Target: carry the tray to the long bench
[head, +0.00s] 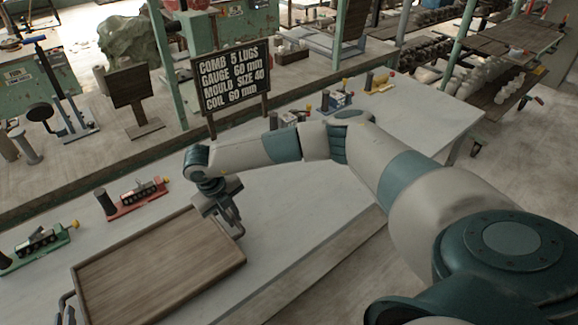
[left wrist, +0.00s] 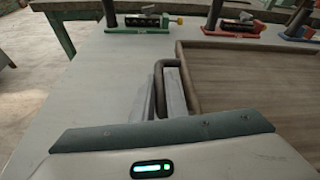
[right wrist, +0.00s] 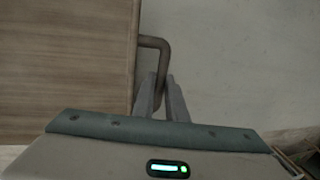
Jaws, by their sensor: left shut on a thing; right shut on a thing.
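The wooden tray (head: 150,268), a flat brown board with a raised rim and a dark loop handle at each end, is over the pale bench top (head: 310,185) at the lower left of the head view. I cannot tell whether it rests on the bench or hangs just above it. My right gripper (head: 230,218) is shut on the right handle (right wrist: 163,55), seen close in the right wrist view. My left gripper (left wrist: 172,92) is shut on the left handle (left wrist: 166,65) in the left wrist view. The tray looks empty where it shows.
A red tool (head: 138,197) and a green tool (head: 40,243) stand behind the tray. A blue tool (head: 337,101) and a yellow one (head: 378,81) stand further right. A black sign (head: 232,78) stands at the bench's back. The bench's right part is mostly clear.

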